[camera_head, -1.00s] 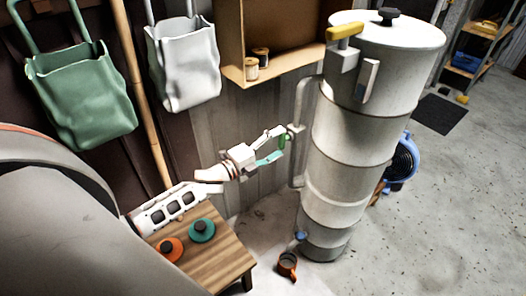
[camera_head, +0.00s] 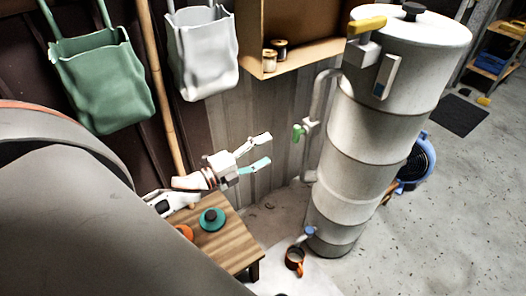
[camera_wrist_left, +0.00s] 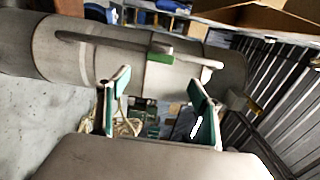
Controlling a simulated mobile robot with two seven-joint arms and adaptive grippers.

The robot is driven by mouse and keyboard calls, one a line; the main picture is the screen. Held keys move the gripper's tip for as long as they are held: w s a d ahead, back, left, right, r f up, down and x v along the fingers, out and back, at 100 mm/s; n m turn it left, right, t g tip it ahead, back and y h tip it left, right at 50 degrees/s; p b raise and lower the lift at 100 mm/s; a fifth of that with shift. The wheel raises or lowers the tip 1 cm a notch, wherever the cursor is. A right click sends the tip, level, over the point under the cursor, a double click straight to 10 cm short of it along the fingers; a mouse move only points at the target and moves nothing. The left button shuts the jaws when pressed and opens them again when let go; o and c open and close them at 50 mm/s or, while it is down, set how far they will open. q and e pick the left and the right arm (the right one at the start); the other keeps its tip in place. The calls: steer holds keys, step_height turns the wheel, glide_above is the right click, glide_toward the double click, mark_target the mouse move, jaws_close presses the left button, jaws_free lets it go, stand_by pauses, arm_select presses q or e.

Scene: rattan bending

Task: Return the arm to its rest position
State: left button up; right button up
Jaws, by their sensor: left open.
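My left gripper (camera_head: 267,150) is open and empty, with its two pale and teal fingers spread, left of the tall metal cylinder (camera_head: 372,140). It points toward the side pipe (camera_head: 313,115) and its green handle (camera_head: 297,132), with a gap between. In the left wrist view, the gripper's fingers (camera_wrist_left: 160,82) stand apart with nothing between them, and the green handle (camera_wrist_left: 160,57) shows beyond them on the pipe. My left arm reaches in low from the left, above the small wooden table. My right gripper is not in view.
The small wooden table (camera_head: 232,240) carries a teal round object (camera_head: 212,219) and an orange one (camera_head: 185,232). Green (camera_head: 103,85) and white (camera_head: 203,55) bags hang behind, beside a wooden shelf (camera_head: 300,60). Floor at right is mostly clear.

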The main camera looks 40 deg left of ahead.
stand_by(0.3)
arm_select(q)
steer(key=s+d+f+n+g+y, duration=0.3)
steer(key=s+d+f+n+g, duration=0.3)
steer(key=s+d+f+n, duration=1)
steer(key=s+f+n, duration=0.1)
steer(key=s+f, duration=0.2)
steer(key=shift+d+f+n, duration=0.2)
steer(key=shift+f+n, duration=0.2)
